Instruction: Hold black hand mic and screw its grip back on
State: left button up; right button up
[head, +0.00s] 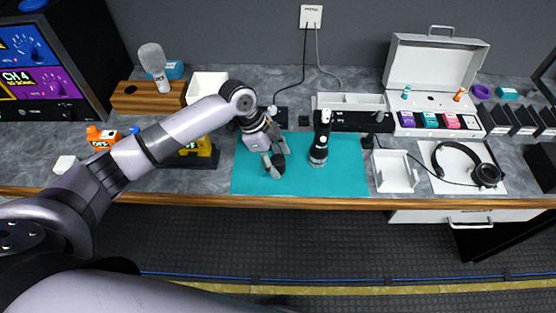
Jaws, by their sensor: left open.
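A black, upright object that looks like the black hand mic (319,142) stands on the teal mat (345,182). I cannot make out a separate grip. My left gripper (276,166) is open over the left part of the mat, to the left of the mic and apart from it. Nothing shows clearly between its fingers. My right gripper is not in view.
A grey-headed mic (153,62) stands in a wooden block (150,98) at the left. A white tray (394,172), headphones (470,160) and an open white case (437,65) are at the right. The mat's front and right parts are clear.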

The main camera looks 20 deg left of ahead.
aim_at(277, 159)
pick_arm(q)
jog(key=shift+c, duration=0.6)
jog(key=c, duration=1)
notch_tip(277, 159, up, 20)
jog(key=b, duration=0.2)
jog(key=shift+b, duration=0.4)
